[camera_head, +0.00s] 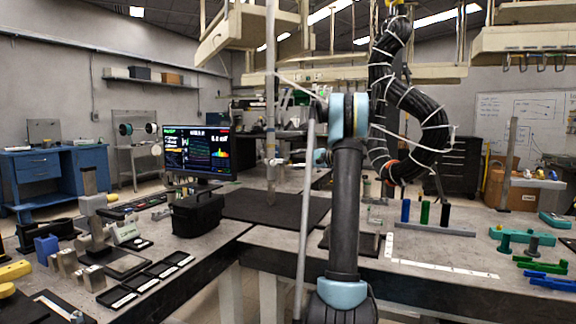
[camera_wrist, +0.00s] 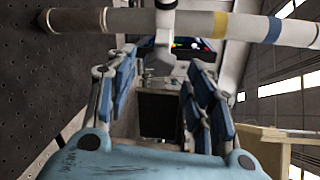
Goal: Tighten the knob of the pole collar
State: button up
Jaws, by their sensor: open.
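The pale pole (camera_head: 270,95) stands upright from the dark mat in the head view. In the wrist view the pole (camera_wrist: 130,20) runs across the top, with a yellow and a blue band on its right part. A light collar (camera_wrist: 165,16) sits around it near the middle, and a narrow stem points from it toward my gripper.
A monitor (camera_head: 200,150) and a black case (camera_head: 197,213) stand left of the pole. The dark mat (camera_head: 250,208) around its base is largely clear. Blue, green and black cylinders (camera_head: 424,212) stand on the right bench. Beige overhead units (camera_head: 235,35) hang near the pole's top.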

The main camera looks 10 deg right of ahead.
jog(key=f+v, duration=0.1)
jog(key=v, duration=0.6)
jog(key=shift+d+r, duration=0.15)
jog(key=shift+r, duration=0.35)
jog(key=n+g+y, duration=0.1)
jog(key=n+y, duration=0.3)
jog(key=n, duration=0.4)
send_near(287, 161)
jog(key=x, duration=0.3)
jog(key=w+x, duration=0.1)
jog(key=x, duration=0.2)
jog(key=w+x, duration=0.1)
jog(key=x, duration=0.3)
jog(key=shift+d+f, duration=0.1)
jog(key=shift+d, duration=0.1)
jog(key=c, duration=1.1)
